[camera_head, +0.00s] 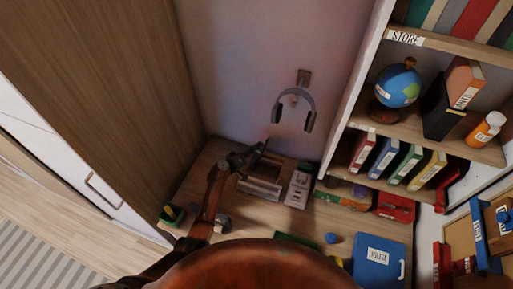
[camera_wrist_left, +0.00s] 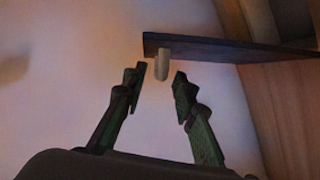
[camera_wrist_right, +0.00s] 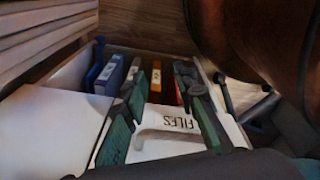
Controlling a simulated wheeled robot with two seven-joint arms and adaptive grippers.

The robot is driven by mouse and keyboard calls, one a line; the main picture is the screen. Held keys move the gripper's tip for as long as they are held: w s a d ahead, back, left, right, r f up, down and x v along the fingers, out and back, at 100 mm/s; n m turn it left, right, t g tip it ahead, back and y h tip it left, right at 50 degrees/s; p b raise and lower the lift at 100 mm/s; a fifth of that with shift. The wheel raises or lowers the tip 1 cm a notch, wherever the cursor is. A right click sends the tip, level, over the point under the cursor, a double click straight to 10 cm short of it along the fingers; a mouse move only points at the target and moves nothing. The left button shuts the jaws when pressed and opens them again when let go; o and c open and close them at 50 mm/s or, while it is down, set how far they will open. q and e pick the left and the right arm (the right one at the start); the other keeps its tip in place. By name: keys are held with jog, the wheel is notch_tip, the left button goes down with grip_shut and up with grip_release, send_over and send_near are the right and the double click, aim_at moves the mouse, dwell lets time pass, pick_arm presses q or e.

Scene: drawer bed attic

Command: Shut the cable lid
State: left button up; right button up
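The cable box (camera_head: 258,190) is a small wooden box at the back of the desk, in the middle of the head view. Its lid appears raised, but its exact angle is hard to tell. In the left wrist view a dark panel (camera_wrist_left: 220,50), which looks like the lid, has a small pale tab (camera_wrist_left: 162,66) under its left end. My left gripper (camera_head: 260,148) is above the back of the box. Its fingers (camera_wrist_left: 160,72) are apart, with the tab beyond and between the tips, no contact visible.
A white and grey device (camera_head: 298,188) stands right of the cable box. Headphones (camera_head: 294,106) hang on the wall above. A blue HOUSE box (camera_head: 378,262) is at the front right of the desk (camera_head: 335,220). Shelves with books and a globe (camera_head: 398,86) rise at right.

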pick_arm(q)
jog(key=shift+w+d+f, duration=0.1)
jog(key=shift+w+d, duration=0.3)
jog(key=shift+w, duration=0.05)
jog(key=shift+c, duration=0.6)
grip_shut()
